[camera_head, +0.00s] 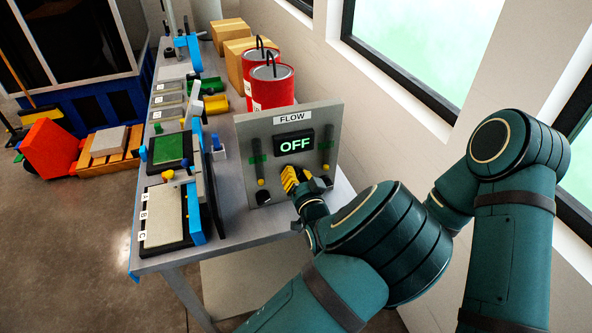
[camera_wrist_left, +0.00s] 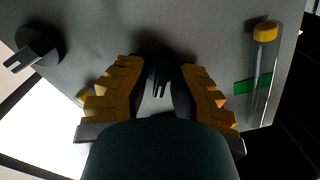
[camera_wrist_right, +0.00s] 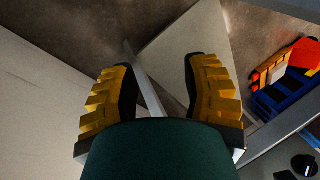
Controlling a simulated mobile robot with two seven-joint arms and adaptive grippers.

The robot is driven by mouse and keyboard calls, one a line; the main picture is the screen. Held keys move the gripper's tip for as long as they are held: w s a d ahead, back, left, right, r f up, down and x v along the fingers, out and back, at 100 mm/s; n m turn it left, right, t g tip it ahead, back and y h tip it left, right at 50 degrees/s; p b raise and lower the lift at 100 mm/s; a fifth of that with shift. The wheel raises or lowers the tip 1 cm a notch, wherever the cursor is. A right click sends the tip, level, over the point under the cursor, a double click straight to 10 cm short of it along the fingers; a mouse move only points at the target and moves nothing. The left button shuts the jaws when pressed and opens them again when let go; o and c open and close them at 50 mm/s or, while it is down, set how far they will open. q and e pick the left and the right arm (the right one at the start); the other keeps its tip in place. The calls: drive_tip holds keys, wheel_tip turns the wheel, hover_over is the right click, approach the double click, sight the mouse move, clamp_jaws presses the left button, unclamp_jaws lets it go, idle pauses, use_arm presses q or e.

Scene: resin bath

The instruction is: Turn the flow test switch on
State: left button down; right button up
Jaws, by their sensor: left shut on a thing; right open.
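The flow panel (camera_head: 242,132) stands upright at the near end of the table, and its display (camera_head: 294,145) reads OFF. My left gripper (camera_head: 291,180) is at the panel's lower middle, below the display, and hides what is behind it. In the left wrist view its yellow fingers (camera_wrist_left: 160,78) are on either side of a dark forked switch (camera_wrist_left: 160,70) on the panel face, shut on it. Another dark knob (camera_wrist_left: 38,48) shows beside it. My right gripper (camera_wrist_right: 160,88) is open and empty, away from the panel, over the floor.
Two clear tubes with yellow floats flank the display; one shows in the left wrist view (camera_wrist_left: 263,70). Red cans (camera_head: 272,88) stand behind the panel. Trays, including a green one (camera_head: 172,149), fill the table's left side. A wall with windows is at right.

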use_arm(q)
drive_tip(key=m+p, duration=0.1)
drive_tip(key=m, duration=0.3)
drive_tip(key=m+p, duration=0.1)
drive_tip(key=m, duration=0.1)
drive_tip(key=shift+w+r+p, duration=0.15)
drive_tip(key=shift+r+p, duration=0.1)
drive_tip(key=shift+p, duration=0.05)
drive_tip(key=m+p, duration=0.1)
drive_tip(key=m, duration=0.4)
drive_tip(key=shift+d+f, duration=0.1)
use_arm(e)
drive_tip(key=r, duration=0.2)
drive_tip(key=w+r, duration=0.1)
drive_tip(key=r, duration=0.1)
drive_tip(key=shift+w+d+r, duration=0.1)
drive_tip(key=shift+w, duration=0.1)
use_arm(q)
drive_tip(key=shift+m, duration=0.4)
drive_tip(key=c, duration=1.1)
unclamp_jaws()
drive_tip(key=shift+o, duration=0.2)
drive_tip(key=shift+f, duration=0.2)
use_arm(e)
drive_tip(key=shift+w, duration=0.15)
use_arm(q)
drive_tip(key=shift+f, duration=0.1)
